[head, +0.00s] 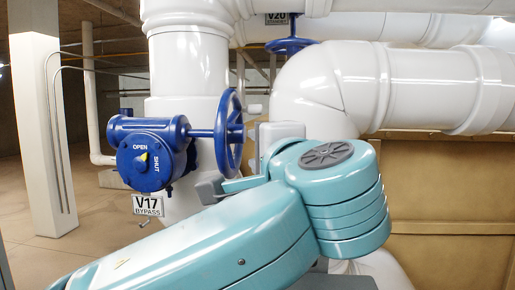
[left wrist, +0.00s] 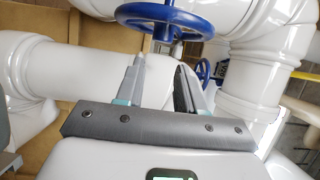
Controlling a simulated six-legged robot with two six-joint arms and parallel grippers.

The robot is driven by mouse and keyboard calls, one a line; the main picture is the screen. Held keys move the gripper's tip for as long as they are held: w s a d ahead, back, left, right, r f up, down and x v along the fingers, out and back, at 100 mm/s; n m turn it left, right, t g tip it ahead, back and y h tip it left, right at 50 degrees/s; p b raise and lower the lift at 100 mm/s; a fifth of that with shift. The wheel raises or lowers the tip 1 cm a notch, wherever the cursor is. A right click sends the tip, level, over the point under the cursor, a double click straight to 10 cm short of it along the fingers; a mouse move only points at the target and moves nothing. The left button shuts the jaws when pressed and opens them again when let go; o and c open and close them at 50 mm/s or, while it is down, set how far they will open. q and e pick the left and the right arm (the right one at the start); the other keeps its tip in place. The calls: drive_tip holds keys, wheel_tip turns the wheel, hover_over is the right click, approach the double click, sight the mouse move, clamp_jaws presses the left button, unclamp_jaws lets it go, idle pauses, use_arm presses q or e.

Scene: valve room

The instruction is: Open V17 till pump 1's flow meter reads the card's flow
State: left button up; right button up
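A V17 BYPASS tag (head: 148,205) hangs below. V17's blue handwheel (head: 229,115) stands upright, nearly edge-on, right of the gearbox. My left gripper (head: 225,163) is at the wheel's right and lower side, partly hidden by my arm. In the left wrist view my left gripper (left wrist: 161,65) has its fingers apart with nothing clearly between them. I cannot tell whether they touch the wheel. My right gripper, the flow meter and the card are not in view.
V20's blue handwheel (head: 290,46) hangs under its STANDBY tag (head: 277,18). Large white pipes (head: 325,80) crowd the back and right. A white pillar (head: 40,120) stands at left, with open floor (head: 95,235) near it.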

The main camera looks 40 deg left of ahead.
use_arm(q)
drive_tip(key=g+p, duration=0.1)
drive_tip(key=n+g+h+p, duration=0.1)
drive_tip(key=p, duration=0.1)
drive_tip(key=w+g+p, duration=0.1)
drive_tip(key=p, duration=0.1)
drive_tip(key=shift+d+r+g+h, duration=0.2)
drive_tip(key=shift+r+g+h, duration=0.1)
drive_tip(key=shift+g+h, duration=0.1)
clamp_jaws()
approach(233, 160)
drive_tip(key=f, duration=0.1)
drive_tip(key=shift+r+p+x, duration=0.2)
drive_tip(key=shift+p+x, duration=0.4)
drive_tip(key=shift+x, duration=0.9)
drive_tip(key=shift+r+p+x, duration=0.2)
drive_tip(key=shift+p+x, duration=0.4)
drive_tip(key=shift+x, duration=0.9)
drive_tip(key=shift+a, duration=0.2)
drive_tip(key=shift+f+n+b, duration=0.15)
drive_tip(key=shift+n+b, duration=0.15)
drive_tip(key=shift+b, duration=0.15)
drive_tip(key=shift+w+a+t+y+b, duration=0.15)
drive_tip(key=shift+t+y+b, duration=0.15)
drive_tip(key=shift+b, duration=0.35)
